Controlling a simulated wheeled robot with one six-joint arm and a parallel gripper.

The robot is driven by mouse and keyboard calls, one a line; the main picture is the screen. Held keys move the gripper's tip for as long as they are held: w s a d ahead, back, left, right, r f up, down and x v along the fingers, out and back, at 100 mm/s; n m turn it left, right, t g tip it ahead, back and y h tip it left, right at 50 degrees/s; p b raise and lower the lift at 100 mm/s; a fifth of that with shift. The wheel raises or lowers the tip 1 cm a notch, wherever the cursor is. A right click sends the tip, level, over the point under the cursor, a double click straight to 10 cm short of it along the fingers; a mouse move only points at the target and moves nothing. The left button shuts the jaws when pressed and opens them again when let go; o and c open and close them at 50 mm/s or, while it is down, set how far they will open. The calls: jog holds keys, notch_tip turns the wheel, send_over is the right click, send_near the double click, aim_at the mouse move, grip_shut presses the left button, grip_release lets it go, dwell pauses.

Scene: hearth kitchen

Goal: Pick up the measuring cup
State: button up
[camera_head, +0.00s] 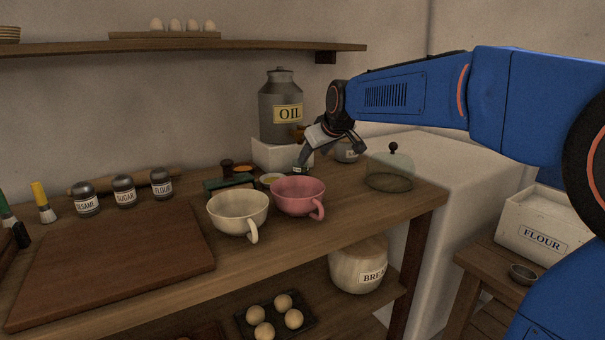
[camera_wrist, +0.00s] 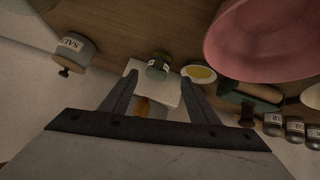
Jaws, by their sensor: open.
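No cup carries a label naming it a measuring cup. A cream cup (camera_head: 236,212) and a pink cup (camera_head: 297,196) with handles stand upright side by side on the wooden counter; the pink one also shows in the wrist view (camera_wrist: 270,38). A small dark metal cup or bowl (camera_head: 524,274) sits on the side table at right. My gripper (camera_head: 332,160) is open above the back of the counter, behind and right of the pink cup. In the wrist view its fingers (camera_wrist: 157,92) are apart, with a small green-lidded jar (camera_wrist: 158,66) beyond them. It holds nothing.
The oil can (camera_head: 280,105) stands on a white block behind my gripper. A glass cloche (camera_head: 390,172) is at right, a salt jar (camera_wrist: 74,50) nearby. A dish of yellow liquid (camera_wrist: 199,74) is beside the green-lidded jar. A cutting board (camera_head: 120,255) fills the left counter.

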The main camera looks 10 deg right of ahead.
aim_at(307, 166)
jog(key=x, duration=1)
jog(key=shift+w+d+f, duration=0.15)
jog(key=shift+w+d, duration=0.05)
jog(key=c, duration=1.2)
jog(key=shift+d+r, duration=0.15)
jog(key=shift+r, duration=0.5)
jog(key=d, duration=0.7)
jog(key=shift+w+d, duration=0.15)
jog(key=shift+d, duration=0.25)
jog(key=shift+r, duration=6.75)
